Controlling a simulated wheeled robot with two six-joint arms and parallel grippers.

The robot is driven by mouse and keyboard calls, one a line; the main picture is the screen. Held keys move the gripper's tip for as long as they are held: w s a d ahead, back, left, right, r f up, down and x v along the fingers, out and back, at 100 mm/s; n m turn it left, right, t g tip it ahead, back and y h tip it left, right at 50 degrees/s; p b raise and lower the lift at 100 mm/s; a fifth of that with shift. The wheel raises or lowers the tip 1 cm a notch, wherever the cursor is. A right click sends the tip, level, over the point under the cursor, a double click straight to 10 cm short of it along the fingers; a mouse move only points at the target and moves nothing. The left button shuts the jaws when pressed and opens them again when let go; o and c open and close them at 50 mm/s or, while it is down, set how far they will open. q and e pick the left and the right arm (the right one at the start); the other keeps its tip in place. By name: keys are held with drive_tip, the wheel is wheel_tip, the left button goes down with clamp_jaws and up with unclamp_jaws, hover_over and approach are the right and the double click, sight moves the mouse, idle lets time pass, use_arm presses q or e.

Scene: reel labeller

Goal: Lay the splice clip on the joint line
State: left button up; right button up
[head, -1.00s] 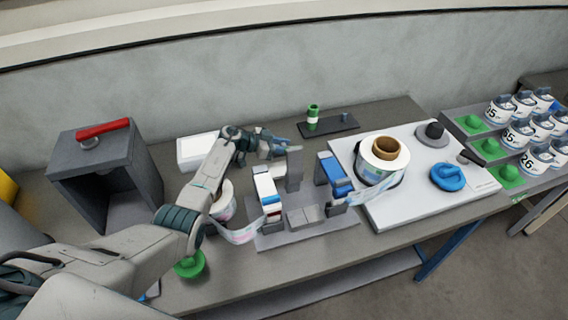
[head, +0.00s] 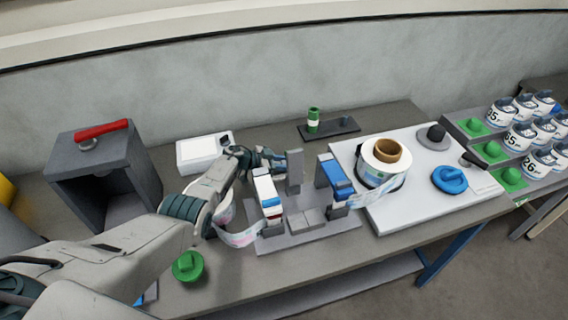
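The splicing fixture (head: 345,222) is a grey plate with two pale grey blocks (head: 307,219) at its front middle; the gap between them looks like the joint line. A white clamp arm with a blue band (head: 264,186) stands on its left, a blue-and-white one (head: 336,176) on its right. Printed tape (head: 240,238) reaches the left side and more tape (head: 372,192) the right side. My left gripper (head: 282,162) is just behind the left clamp, beside a grey post (head: 295,172). Its fingers are partly hidden. I cannot make out the splice clip. My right gripper is not in view.
A large label reel (head: 384,168) and blue knob (head: 449,179) sit on the white board (head: 400,212). A dark tray (head: 330,130) holds a green bottle (head: 313,120). A white box (head: 196,155), grey cabinet (head: 132,165) and green knob (head: 188,266) are at left.

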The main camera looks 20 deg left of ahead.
use_arm(q)
drive_tip(key=shift+f, duration=0.2)
drive_tip(key=o, duration=1)
drive_tip(key=shift+c, duration=0.2)
